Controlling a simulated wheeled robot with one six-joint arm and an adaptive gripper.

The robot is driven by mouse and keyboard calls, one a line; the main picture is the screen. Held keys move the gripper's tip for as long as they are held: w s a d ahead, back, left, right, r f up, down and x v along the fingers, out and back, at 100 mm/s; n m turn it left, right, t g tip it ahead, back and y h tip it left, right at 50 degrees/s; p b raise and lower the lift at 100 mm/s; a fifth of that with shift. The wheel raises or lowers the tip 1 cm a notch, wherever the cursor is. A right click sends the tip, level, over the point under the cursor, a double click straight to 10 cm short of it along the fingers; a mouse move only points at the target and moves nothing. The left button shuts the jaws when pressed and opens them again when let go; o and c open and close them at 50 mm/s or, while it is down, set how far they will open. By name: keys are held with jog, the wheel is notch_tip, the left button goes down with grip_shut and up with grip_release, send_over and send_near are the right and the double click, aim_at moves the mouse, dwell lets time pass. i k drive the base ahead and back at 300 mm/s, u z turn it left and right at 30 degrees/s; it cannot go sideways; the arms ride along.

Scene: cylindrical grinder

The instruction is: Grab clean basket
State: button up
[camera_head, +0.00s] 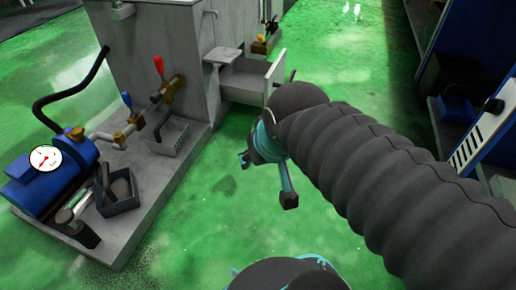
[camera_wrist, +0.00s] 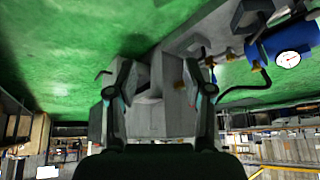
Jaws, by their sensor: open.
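A small grey basket with slotted sides (camera_head: 172,138) stands on the machine's base plate in the head view, near the valves; it looks empty. I take it to be the clean basket. A darker box (camera_head: 118,196) with something grey in it stands nearer on the same plate. My gripper (camera_head: 266,180) hangs over the green floor, right of the plate and apart from both. In the wrist view my gripper (camera_wrist: 158,82) has its fingers spread, with nothing held between them. The grey machine shows behind them. I cannot make out the slotted basket clearly there.
A blue tank with a gauge (camera_head: 45,159), pipes and red and blue valve handles crowd the plate. Blue-and-black shelving (camera_head: 465,110) stands at the right. Green floor (camera_head: 215,215) is clear between.

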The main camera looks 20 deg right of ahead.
aim_at(169, 137)
jog(key=z, duration=0.65)
jog(key=i, duration=1.4)
jog(key=u, duration=2.75)
